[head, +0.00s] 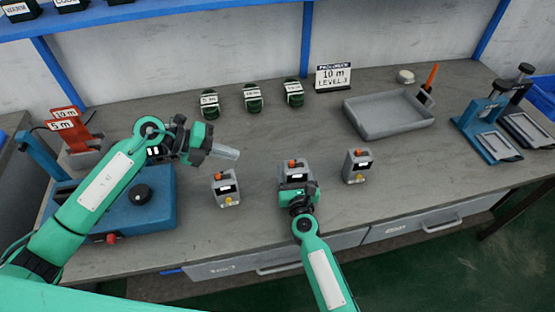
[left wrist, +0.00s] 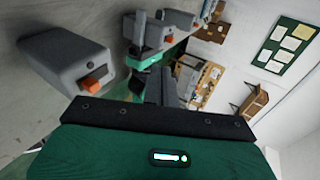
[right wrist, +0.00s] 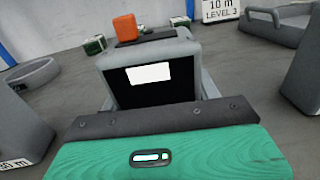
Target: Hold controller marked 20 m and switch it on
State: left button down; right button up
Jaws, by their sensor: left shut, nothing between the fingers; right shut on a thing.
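Three grey controllers with orange switches stand on the bench: a left one (head: 226,190), a middle one (head: 292,167) and a right one (head: 357,166). My right gripper (head: 297,183) is shut on the middle controller, from its front side. The right wrist view shows this controller (right wrist: 150,62) upright between the fingers, with its orange switch (right wrist: 125,27) on top. Its screen patch is white with no readable text. A front label on the left controller (right wrist: 20,125) is only partly legible. My left gripper (head: 230,153) is shut and empty above the left controller.
A sign (head: 333,77) reads 10 m, LEVEL 3. Several green coils stand at the back, and a grey tray (head: 390,133) lies to the right. A blue machine (head: 125,200) is on the left, under my left arm. Blue fixtures (head: 490,140) stand far right.

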pick_arm(q)
send_near(289, 164)
notch_tip(289, 164, down, 3)
jog(key=d, duration=0.2)
jog(key=w+d, duration=0.1)
jog(key=d, duration=0.1)
jog(key=shift+d, duration=0.65)
jog(key=shift+w+d, duration=0.15)
jog(key=shift+d, duration=0.6)
jog(key=shift+w+d, duration=0.2)
jog(key=shift+d, duration=0.5)
jog(key=shift+a, duration=0.1)
